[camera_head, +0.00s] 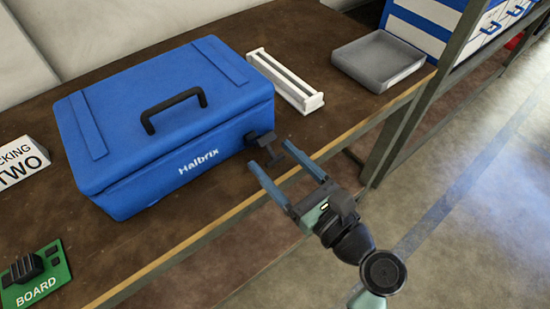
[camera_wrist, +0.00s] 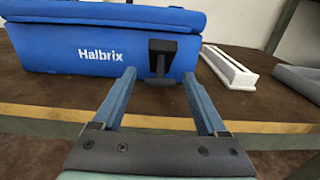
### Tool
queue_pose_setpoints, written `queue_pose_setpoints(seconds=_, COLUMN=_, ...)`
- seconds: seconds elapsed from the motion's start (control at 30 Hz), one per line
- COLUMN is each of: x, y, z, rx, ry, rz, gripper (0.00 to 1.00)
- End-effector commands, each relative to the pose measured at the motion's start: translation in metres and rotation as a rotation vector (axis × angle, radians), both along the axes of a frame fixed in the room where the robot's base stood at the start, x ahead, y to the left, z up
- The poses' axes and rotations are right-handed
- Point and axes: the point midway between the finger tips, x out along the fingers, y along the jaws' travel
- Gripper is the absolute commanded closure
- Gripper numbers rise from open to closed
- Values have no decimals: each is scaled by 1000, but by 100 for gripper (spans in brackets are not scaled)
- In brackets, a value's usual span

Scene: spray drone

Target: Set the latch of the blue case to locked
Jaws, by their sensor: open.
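The blue case (camera_head: 170,120) marked "Halbrix" stands closed on the brown bench, with a black handle on its lid. Its black latch (camera_head: 262,140) is on the front face, toward the right end. In the wrist view the latch (camera_wrist: 162,58) shows as a dark plate with a T-shaped lever; its setting cannot be told. My gripper (camera_head: 287,170) is open and empty in front of the case, its two blue fingers pointing at the latch. In the wrist view the fingers (camera_wrist: 158,76) stand left and right of the latch, seemingly short of it.
A white slotted rack (camera_head: 287,82) and a grey tray (camera_head: 380,60) lie right of the case. A green board (camera_head: 36,277) and a white sign (camera_head: 20,162) are at the left. The bench's front edge (camera_head: 215,211) runs below my gripper. A shelf post stands at the right.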

Motion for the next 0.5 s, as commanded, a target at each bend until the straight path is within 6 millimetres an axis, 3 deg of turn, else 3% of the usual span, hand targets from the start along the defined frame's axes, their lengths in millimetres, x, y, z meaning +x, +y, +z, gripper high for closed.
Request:
queue_pose_setpoints(seconds=0.4, x=7, y=5, z=0, rx=-1, ry=1, rz=-1, gripper=25)
queue_pose_setpoints(seconds=0.5, x=7, y=5, z=0, rx=-1, ry=1, rz=-1, gripper=43)
